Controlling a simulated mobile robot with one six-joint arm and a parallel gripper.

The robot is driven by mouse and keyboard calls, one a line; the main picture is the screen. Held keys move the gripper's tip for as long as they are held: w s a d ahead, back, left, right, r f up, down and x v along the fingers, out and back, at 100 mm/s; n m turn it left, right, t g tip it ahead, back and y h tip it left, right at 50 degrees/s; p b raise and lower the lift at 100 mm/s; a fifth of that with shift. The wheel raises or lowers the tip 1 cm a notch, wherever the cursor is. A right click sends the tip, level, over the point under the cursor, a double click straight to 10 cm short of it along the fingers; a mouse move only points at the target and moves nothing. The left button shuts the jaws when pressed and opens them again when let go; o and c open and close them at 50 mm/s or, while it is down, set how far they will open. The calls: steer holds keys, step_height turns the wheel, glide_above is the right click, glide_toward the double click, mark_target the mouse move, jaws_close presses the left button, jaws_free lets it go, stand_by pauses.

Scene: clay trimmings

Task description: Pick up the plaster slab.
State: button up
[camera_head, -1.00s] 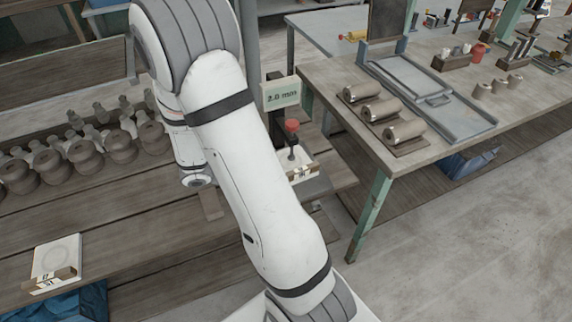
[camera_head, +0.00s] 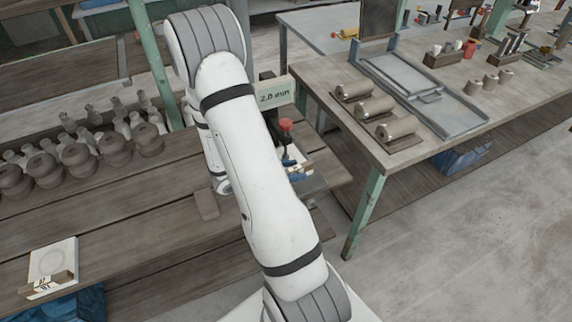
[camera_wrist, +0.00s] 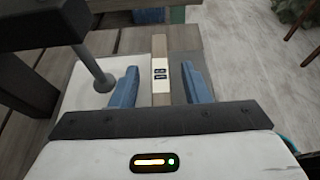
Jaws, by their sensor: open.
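A white plaster slab (camera_wrist: 88,75) with a labelled wooden edge strip (camera_wrist: 160,70) sits on the stand of a thickness gauge. In the wrist view the gauge's round-footed plunger (camera_wrist: 97,72) stands over the slab at left. My gripper (camera_wrist: 160,86) is open, its two blue fingers on either side of the labelled strip, with nothing clasped. Whether the fingers touch anything cannot be told. In the head view this slab (camera_head: 299,167) is partly hidden by my arm, and a blue finger shows beside it. A second, similar slab (camera_head: 50,262) lies at the bench's left front.
The gauge has a red knob (camera_head: 286,125) and a "2.0 mm" sign (camera_head: 273,95). Several clay pots (camera_head: 78,158) stand at the left of the bench. A small wooden block (camera_head: 206,204) lies near my arm. A table (camera_head: 440,130) with clay rolls stands right.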

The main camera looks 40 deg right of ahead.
steer(key=shift+c, duration=0.2)
jaws_close()
steer(key=shift+r, duration=0.2)
stand_by(0.4)
